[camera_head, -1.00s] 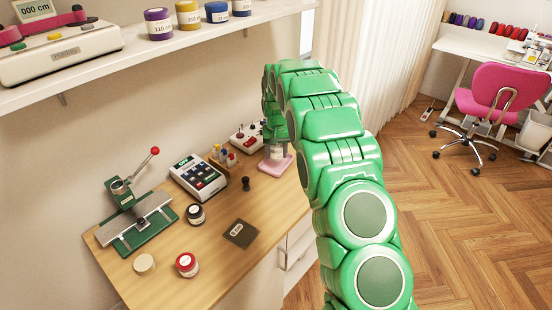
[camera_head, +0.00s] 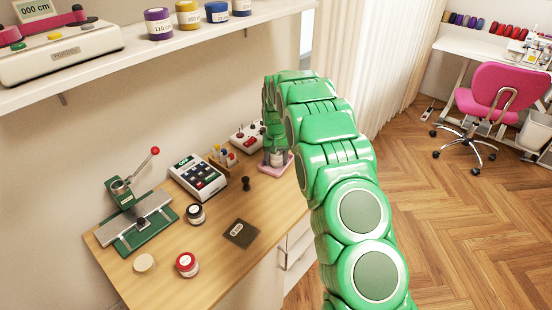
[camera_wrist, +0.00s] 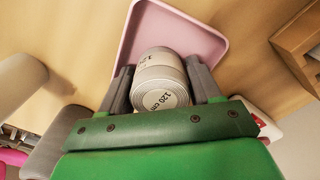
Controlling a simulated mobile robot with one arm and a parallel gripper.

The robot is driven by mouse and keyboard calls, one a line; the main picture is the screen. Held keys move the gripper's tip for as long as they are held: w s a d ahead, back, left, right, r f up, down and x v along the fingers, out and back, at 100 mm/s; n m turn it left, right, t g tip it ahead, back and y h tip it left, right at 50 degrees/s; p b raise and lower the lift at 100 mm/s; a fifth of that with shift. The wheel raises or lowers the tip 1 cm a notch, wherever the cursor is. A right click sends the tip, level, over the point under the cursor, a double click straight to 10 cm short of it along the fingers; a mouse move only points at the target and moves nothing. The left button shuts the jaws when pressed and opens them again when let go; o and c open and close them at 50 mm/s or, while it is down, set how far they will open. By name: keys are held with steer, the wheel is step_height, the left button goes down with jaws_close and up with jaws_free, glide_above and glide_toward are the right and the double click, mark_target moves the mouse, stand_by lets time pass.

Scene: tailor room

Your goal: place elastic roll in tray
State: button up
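The elastic roll (camera_wrist: 162,82) is a pale, ribbed roll marked "120 cm". In the wrist view it lies between the two grey fingers of my gripper (camera_wrist: 160,92), which press against its sides. The pink tray (camera_wrist: 207,40) is a shallow square with a raised rim, directly beyond the roll. In the head view the tray (camera_head: 289,167) stands at the far right end of the wooden table, with my gripper (camera_head: 277,158) pointing down over it. The roll is low over the tray; I cannot tell whether it touches the tray floor.
A red-knobbed device (camera_head: 244,137), a small holder with colored bottles (camera_head: 224,157) and a calculator-like machine (camera_head: 199,178) stand left of the tray. A black stamp (camera_head: 246,184), a dark tile (camera_head: 240,233), jars and a green press (camera_head: 137,223) occupy the table further forward.

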steer(key=shift+r, duration=0.1)
step_height(320, 180, up, 12)
steer(key=shift+r, duration=0.1)
steer(key=s+d+r, duration=0.2)
steer(key=s+r, duration=0.3)
steer(key=s, duration=0.4)
steer(key=s+d+r, duration=0.2)
steer(key=s+r, duration=0.3)
steer(key=s, duration=0.4)
steer(key=s+d+r, duration=0.3)
steer(key=s+r, duration=0.2)
steer(key=s, duration=0.4)
steer(key=s+d+f+g, duration=0.1)
steer(key=s, duration=3)
steer(key=shift+d+f+g, duration=0.2)
steer(key=shift+d+g, duration=0.2)
